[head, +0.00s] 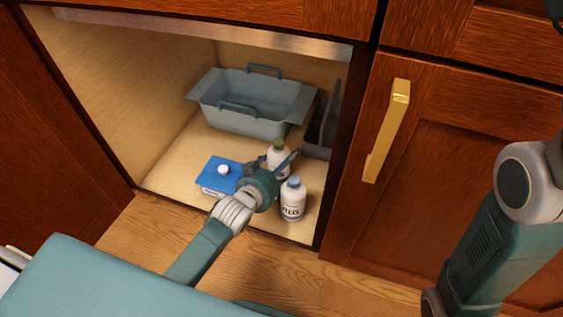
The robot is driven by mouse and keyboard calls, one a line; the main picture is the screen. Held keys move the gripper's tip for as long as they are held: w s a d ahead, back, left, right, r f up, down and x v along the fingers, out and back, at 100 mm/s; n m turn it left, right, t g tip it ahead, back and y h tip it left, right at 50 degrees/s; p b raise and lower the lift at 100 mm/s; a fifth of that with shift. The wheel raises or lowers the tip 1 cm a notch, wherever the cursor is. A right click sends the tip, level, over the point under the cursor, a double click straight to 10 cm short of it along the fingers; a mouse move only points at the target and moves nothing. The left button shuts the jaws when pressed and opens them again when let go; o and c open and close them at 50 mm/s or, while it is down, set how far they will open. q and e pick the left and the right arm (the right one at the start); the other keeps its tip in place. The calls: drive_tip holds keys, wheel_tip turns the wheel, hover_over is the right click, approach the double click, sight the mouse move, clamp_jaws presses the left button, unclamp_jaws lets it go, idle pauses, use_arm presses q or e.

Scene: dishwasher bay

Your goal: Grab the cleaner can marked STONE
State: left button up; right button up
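A white container with a green cap (279,147) stands upright inside the open cabinet. Its lower part is partly hidden by my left gripper, and I cannot read its label. A second white container with a blue cap (293,199) stands nearer the front edge. Dark lettering on it looks like it starts with "ST", but I cannot read the whole word. My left gripper (272,160) is open, its fingers spread on either side of the green-capped container. I cannot tell whether they touch it. My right gripper is out of view; only part of that arm shows at the right.
A blue-topped box (213,179) with a white knob-like piece stands left of the gripper. A grey-blue tub (250,97) with handles sits at the back. A grey holder (323,133) stands by the right wall. A closed door with a brass handle (387,130) is at the right.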

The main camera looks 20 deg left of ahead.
use_arm(q)
drive_tip(key=shift+c, duration=0.3)
drive_tip(key=c, duration=1.1)
drive_tip(key=shift+r, duration=0.1)
drive_tip(key=shift+c, duration=0.2)
drive_tip(key=shift+r, duration=0.15)
